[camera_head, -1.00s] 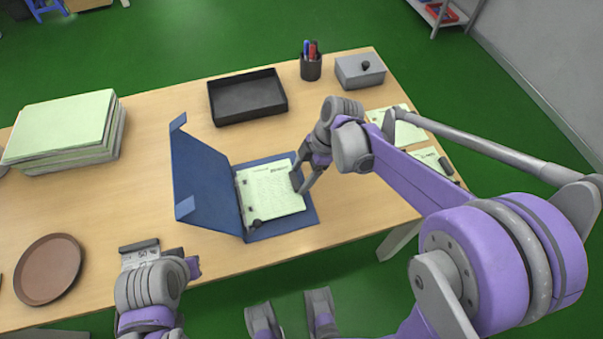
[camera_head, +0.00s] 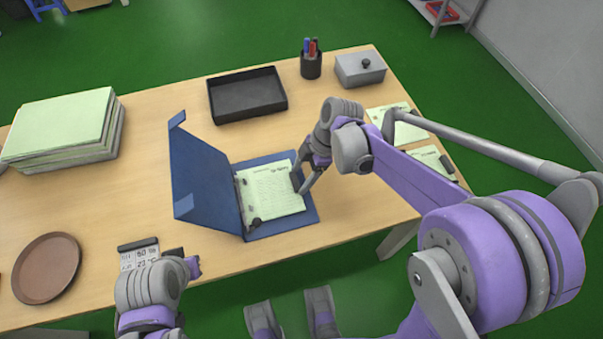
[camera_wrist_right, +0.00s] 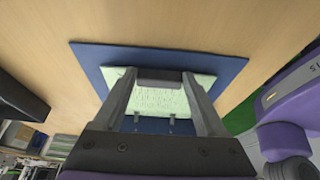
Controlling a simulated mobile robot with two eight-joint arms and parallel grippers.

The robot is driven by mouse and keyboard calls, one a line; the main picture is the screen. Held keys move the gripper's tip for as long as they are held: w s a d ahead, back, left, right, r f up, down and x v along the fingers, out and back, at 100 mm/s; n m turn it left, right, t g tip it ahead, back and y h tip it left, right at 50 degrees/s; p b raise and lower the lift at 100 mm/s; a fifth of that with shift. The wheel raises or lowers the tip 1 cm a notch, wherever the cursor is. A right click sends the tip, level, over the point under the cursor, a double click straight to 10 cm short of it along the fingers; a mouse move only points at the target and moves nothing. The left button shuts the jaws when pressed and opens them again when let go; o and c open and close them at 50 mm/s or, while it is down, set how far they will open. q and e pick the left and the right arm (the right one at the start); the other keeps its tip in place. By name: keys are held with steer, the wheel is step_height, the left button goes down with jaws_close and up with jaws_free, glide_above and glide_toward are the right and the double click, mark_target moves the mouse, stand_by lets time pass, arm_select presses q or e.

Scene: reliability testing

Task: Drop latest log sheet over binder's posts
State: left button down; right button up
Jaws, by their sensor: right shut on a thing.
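The blue binder (camera_head: 281,225) lies open on the table, its cover raised on the left. A pale green log sheet (camera_head: 270,195) lies over its right half; I cannot tell whether it is a single sheet or a stack. My right gripper (camera_head: 299,183) is shut on the sheet's right edge, low over the binder. The wrist view shows the sheet (camera_wrist_right: 150,100) between and beyond the fingers, with small posts (camera_wrist_right: 172,118) along its near edge. Whether the posts pass through its holes is unclear. My left gripper (camera_head: 194,266) is near the front edge, its fingertips mostly hidden.
A small display (camera_head: 139,254) stands beside my left gripper. A brown round tray (camera_head: 46,268) and paper stack (camera_head: 62,130) are at left. A black tray (camera_head: 247,96), pen cup (camera_head: 311,66) and grey box (camera_head: 360,70) stand behind. More sheets (camera_head: 431,158) lie right.

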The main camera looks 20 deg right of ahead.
steer(key=o, duration=1.3)
arm_select(q)
steer(key=shift+r+p, duration=0.8)
arm_select(e)
steer(key=v, duration=1)
steer(key=shift+d+r, duration=0.1)
steer(key=shift+r, duration=0.25)
arm_select(q)
step_height(320, 180, up, 9)
steer(key=w+p, duration=0.2)
steer(key=p, duration=0.5)
steer(key=shift+f+p, duration=0.15)
steer(key=shift+p, duration=0.2)
arm_select(e)
steer(key=s+r+m+t+h, duration=0.1)
steer(key=s+m+t, duration=0.1)
steer(key=s+m, duration=0.2)
steer(key=s+d+r+m+t+h, duration=0.1)
steer(key=s+m+h, duration=0.1)
steer(key=s+m, duration=0.3)
steer(key=s+d+r+m+t+h, duration=0.1)
steer(key=s+m+t, duration=0.1)
steer(key=s+m, duration=0.3)
steer(key=shift+s+d+r+m+t+h, duration=0.1)
steer(key=shift+m+t+h, duration=0.05)
steer(key=shift+m, duration=0.95)
steer(key=shift+d+m+t+h, duration=0.15)
steer(key=shift+m, duration=0.95)
